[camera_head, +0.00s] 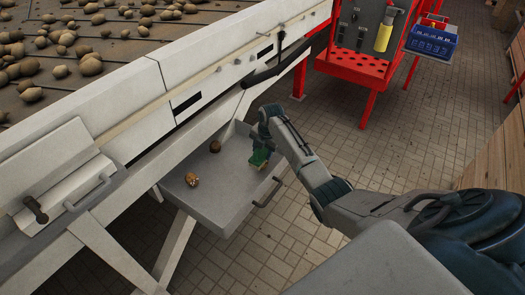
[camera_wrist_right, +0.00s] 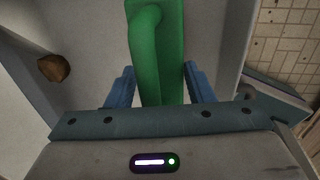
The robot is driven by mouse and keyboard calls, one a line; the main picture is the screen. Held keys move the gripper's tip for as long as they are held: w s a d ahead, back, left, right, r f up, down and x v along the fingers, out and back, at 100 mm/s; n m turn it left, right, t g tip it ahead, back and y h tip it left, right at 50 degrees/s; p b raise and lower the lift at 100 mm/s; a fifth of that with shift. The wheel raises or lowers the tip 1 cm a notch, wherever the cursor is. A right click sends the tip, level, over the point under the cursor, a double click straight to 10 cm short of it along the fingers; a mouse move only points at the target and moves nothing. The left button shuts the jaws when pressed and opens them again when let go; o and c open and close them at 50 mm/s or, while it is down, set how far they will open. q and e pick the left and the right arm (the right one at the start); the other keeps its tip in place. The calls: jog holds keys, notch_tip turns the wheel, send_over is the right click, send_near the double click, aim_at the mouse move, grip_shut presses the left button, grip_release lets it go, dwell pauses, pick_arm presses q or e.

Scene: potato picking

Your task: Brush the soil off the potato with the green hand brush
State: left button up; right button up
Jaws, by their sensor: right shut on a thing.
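The green hand brush (camera_head: 259,158) is held above the right part of a grey pull-out tray (camera_head: 222,205). My right gripper (camera_head: 262,147) is shut on it; in the right wrist view the green handle (camera_wrist_right: 157,55) sits between my two blue fingers. A light tan potato (camera_head: 192,179) with darker patches lies in the tray to the left, apart from the brush. A darker brown lump (camera_head: 215,146), perhaps another potato, lies near the tray's back. One brown lump (camera_wrist_right: 53,68) shows in the right wrist view. The brush's bristles are hard to make out. My left gripper is out of view.
The tray has a front handle (camera_head: 267,192) and low walls. A light conveyor frame (camera_head: 190,75) with many potatoes on its belt stands above and behind it. A red rack (camera_head: 352,66) and a blue crate (camera_head: 431,41) stand at the back right. The tiled floor is open.

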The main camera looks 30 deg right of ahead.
jog(key=shift+f+b, duration=0.35)
jog(key=shift+f, duration=0.15)
dwell(0.5)
jog(key=shift+a, duration=0.1)
